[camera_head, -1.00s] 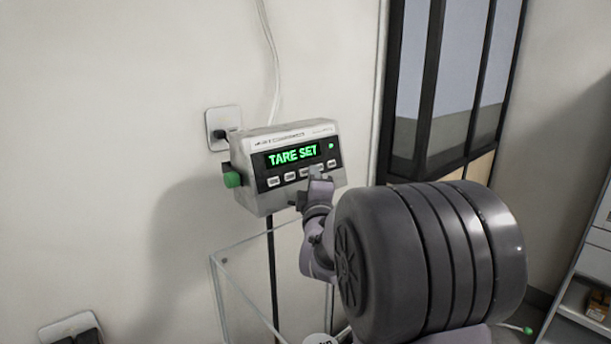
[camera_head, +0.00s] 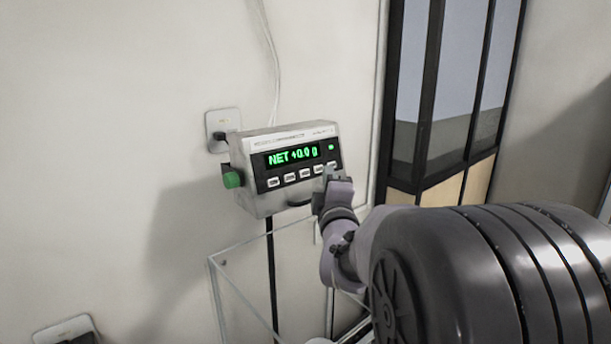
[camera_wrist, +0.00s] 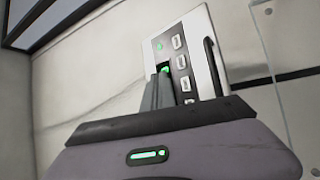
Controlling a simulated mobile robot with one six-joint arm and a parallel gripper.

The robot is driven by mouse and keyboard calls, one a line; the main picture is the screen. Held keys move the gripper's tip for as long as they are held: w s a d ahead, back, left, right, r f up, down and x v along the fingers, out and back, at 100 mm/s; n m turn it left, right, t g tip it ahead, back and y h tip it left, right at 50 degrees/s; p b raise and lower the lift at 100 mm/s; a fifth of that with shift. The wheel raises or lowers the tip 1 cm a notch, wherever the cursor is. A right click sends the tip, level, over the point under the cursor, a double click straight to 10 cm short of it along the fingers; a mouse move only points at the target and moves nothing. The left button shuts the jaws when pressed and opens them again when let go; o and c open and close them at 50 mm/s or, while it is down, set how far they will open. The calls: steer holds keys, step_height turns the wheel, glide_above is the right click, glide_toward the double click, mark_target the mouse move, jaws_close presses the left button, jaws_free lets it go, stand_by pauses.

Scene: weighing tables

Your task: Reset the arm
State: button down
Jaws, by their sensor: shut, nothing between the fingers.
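My gripper (camera_head: 326,179) is shut and empty. It is at the lower right corner of the scale's grey display box (camera_head: 262,202), near the right end of its button row. In the head view I cannot tell whether the fingertips touch the box. Part of the screen is hidden behind the fingers there.
A clear glass enclosure (camera_head: 216,280) stands below the display box. A wall socket (camera_head: 222,122) with a plug is left of it, and another socket (camera_head: 65,331) is at the lower left. A dark-framed window (camera_head: 432,95) is on the right.

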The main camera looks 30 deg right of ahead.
stand_by(0.6)
steer(key=s+a+f+m+g+y, duration=0.25)
steer(key=a+m+y, duration=0.2)
steer(key=a, duration=0.55)
steer(key=s+a+f+m+g+y, duration=0.3)
steer(key=s+a+f+m+g, duration=0.15)
steer(key=s+a, duration=0.55)
steer(key=s+a+f+m+g+y, duration=0.35)
steer(key=s+a+f+m, duration=0.2)
steer(key=s+a, duration=0.45)
steer(key=s+f+b, duration=0.3)
steer(key=f+b, duration=0.4)
steer(key=f, duration=0.3)
steer(key=s+f+g+b, duration=0.1)
steer(key=s+f+b, duration=0.2)
steer(key=f+b, duration=0.4)
step_height(320, 180, down, 3)
steer(key=shift+a+y+b, duration=0.3)
steer(key=shift+a+y, duration=0.05)
steer(key=shift+y, duration=0.05)
steer(key=c, duration=2.1)
jaws_free()
steer(key=shift+s+m+g, duration=0.1)
steer(key=shift+m+g, duration=0.15)
